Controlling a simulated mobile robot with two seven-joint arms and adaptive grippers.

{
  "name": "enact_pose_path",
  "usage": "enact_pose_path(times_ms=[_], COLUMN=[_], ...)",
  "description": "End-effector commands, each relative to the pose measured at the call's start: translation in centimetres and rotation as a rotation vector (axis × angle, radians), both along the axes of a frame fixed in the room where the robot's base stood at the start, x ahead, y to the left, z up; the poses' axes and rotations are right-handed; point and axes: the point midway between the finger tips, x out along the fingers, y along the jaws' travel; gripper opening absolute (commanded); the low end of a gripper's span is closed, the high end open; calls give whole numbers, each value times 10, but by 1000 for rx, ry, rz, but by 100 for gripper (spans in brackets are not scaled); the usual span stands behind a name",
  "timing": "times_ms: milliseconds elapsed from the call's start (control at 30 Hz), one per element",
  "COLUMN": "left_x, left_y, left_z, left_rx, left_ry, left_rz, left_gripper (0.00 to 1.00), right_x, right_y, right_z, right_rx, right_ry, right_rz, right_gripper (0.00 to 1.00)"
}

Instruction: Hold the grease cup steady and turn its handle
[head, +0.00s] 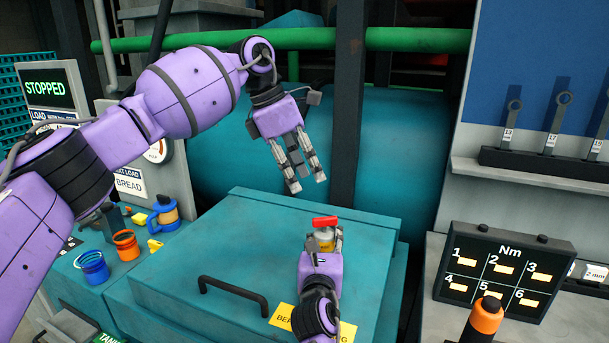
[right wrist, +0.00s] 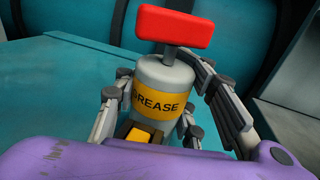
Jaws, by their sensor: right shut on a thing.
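The grease cup (head: 325,235) stands upright on the teal housing lid in the head view. It is a grey cylinder with a yellow "GREASE" label and a red T-shaped handle (head: 325,221) on top. My right gripper (head: 322,243) is shut around the cup's body, with fingers on both sides. The right wrist view shows the cup (right wrist: 165,75) between the fingers and the red handle (right wrist: 173,27) clear above them. My left gripper (head: 307,184) is open and empty, pointing down above the handle and a little left of it, not touching it. The cup's base is hidden.
The teal lid (head: 250,235) has a black bar handle (head: 232,290) and a yellow sign. Blue and orange cups (head: 92,266) stand at the left. A torque display (head: 503,270) and an orange-topped tool (head: 485,317) are at the right. A dark post (head: 346,120) rises behind.

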Motion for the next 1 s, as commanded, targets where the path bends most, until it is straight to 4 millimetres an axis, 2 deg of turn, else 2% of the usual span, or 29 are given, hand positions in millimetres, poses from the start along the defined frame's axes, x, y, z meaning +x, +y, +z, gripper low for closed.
enact_pose_path(times_ms=[167, 200, 400, 767, 1000], left_x=[0, 0, 0, 0, 0], left_y=[0, 0, 0, 0, 0], left_z=[-1, -1, -1, -1, -1], left_rx=[0, 0, 0, 0, 0], left_ry=[0, 0, 0, 0, 0], left_rz=[0, 0, 0, 0, 0], left_gripper=[30, 30, 30, 30, 30], right_x=[0, 0, 0, -5, -43], right_y=[1, 1, 1, 0, 2], right_z=[-1, -1, -1, -1, -2], right_rx=[1, 1, 1, 0, -1], right_ry=[2, 2, 2, 2, 3], right_rz=[1, 1, 1, 0, -1], right_gripper=[0, 36, 60, 60, 60])
